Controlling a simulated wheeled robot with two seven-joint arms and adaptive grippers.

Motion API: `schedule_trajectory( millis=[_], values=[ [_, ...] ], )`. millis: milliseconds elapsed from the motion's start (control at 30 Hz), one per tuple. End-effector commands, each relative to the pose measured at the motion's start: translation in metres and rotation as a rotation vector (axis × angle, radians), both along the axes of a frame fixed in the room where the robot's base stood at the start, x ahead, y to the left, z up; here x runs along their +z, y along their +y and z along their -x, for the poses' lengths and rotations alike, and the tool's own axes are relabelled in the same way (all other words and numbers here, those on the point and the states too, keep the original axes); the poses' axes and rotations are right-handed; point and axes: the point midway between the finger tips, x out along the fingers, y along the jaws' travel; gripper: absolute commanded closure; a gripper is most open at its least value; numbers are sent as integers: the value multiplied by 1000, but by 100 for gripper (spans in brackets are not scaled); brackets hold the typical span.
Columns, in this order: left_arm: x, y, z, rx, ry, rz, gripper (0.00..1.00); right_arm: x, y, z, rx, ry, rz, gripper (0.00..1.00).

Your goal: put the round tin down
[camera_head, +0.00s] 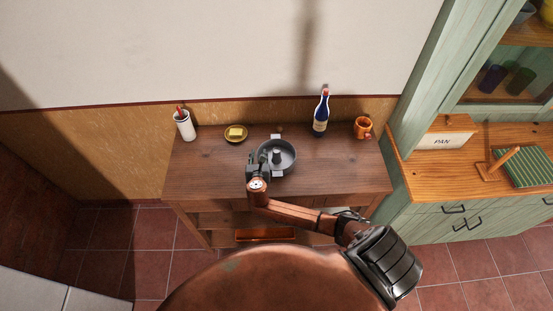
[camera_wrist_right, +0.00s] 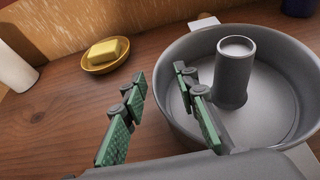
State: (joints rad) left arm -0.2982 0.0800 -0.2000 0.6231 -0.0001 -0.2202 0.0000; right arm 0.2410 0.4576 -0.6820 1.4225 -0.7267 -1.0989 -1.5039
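The round tin (camera_head: 286,160) is a grey, open pan with a tube in its middle. It is upright at the middle of the wooden table, and it also shows large in the right wrist view (camera_wrist_right: 285,118). My right gripper (camera_head: 262,158) is at the tin's left rim. In the right wrist view its green-padded fingers (camera_wrist_right: 162,100) are spread apart, one outside the tin's wall and one over its inside. The near wall is partly hidden by the fingers, and I see no grip on it. My left gripper does not show.
On the table (camera_head: 215,175) stand a white holder (camera_head: 185,127), a dish with butter (camera_head: 235,133), a blue bottle (camera_head: 320,115) and an orange mug (camera_head: 362,128). Pale flat pieces (camera_head: 277,137) show by the tin. A green cabinet (camera_head: 410,165) stands at right.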

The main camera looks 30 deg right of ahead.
Motion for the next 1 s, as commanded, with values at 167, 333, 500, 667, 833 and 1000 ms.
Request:
schedule_trajectory(
  millis=[167,333,500,667,833,1000],
  values=[
    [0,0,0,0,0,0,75,0,0,0,0,0,0,82],
    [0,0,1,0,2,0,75,0,0,0,0,0,0,94],
    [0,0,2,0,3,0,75,0,0,0,0,0,0,100],
    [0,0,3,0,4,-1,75,0,0,0,0,0,0,100],
    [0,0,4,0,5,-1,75,1,0,0,0,0,1,100],
    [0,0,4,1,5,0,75,1,0,0,0,0,1,100]
  ],
)
